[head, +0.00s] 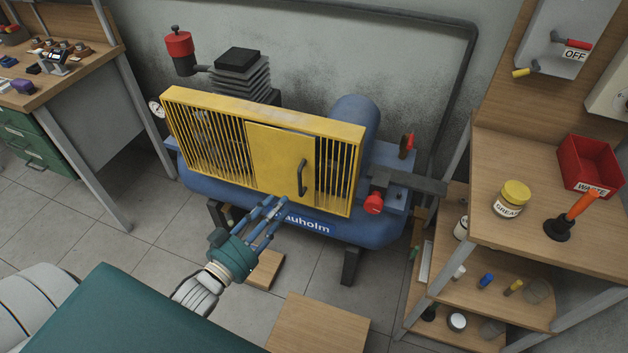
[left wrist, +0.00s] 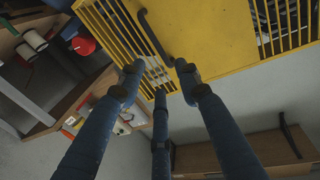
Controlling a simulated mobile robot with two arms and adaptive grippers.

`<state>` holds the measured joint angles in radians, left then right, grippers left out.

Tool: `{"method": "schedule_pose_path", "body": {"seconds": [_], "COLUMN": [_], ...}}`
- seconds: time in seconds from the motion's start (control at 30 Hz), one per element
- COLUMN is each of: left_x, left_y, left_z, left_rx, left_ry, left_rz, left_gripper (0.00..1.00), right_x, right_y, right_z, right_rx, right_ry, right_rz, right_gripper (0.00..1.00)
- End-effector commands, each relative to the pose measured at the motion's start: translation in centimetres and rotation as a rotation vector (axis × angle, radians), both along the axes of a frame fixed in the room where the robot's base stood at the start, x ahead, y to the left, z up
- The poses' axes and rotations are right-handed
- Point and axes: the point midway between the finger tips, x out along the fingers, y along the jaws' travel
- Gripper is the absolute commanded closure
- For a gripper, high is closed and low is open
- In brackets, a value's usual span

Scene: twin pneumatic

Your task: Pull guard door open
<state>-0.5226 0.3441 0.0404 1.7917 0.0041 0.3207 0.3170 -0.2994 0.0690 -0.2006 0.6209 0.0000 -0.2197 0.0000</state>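The guard door (head: 268,160) is a plain yellow panel in the front of the slatted yellow guard (head: 212,137) on the blue compressor. It looks closed, flush with the guard. Its black bar handle (head: 302,178) stands upright near the door's right edge. My left gripper (head: 279,206) is below and a little left of the handle, in front of the compressor. In the left wrist view my left gripper (left wrist: 159,70) has its three fingers spread with nothing between them. The handle (left wrist: 152,32) lies just beyond the fingertips, apart from them. My right gripper is not in view.
A wooden shelf unit (head: 500,212) with a grease jar (head: 512,197) and a red waste bin (head: 592,163) stands at the right. A workbench (head: 85,72) stands at the left. A wooden box (head: 318,322) lies on the floor in front.

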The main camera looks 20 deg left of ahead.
Motion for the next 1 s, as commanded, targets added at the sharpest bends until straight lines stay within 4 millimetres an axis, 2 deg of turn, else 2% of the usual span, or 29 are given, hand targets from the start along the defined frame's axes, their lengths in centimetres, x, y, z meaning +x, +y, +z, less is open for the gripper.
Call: {"method": "schedule_pose_path", "body": {"seconds": [0.23, 0.5, 0.7, 0.97, 1.0], "left_x": [4.4, 8.7, 10.0, 10.1, 10.1], "left_y": [-0.5, -1.2, -1.4, -1.4, -1.4], "left_z": [0.2, 0.0, -0.1, -0.1, -0.1], "left_rx": [0.0, 0.001, 0.001, 0.002, 0.002], "left_ry": [-0.002, 0.002, 0.003, 0.004, 0.004], "left_rz": [0.002, 0.002, 0.002, 0.001, 0.001], "left_gripper": [0.66, 0.66, 0.66, 0.66, 0.72], "right_x": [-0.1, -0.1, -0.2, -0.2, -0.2], "right_y": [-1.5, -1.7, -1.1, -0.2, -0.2], "right_z": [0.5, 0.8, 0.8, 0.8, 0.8], "right_rx": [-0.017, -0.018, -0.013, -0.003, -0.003], "right_ry": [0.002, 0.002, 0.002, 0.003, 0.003], "right_rz": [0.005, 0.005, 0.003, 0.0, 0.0], "right_gripper": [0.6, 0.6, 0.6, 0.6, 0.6]}}
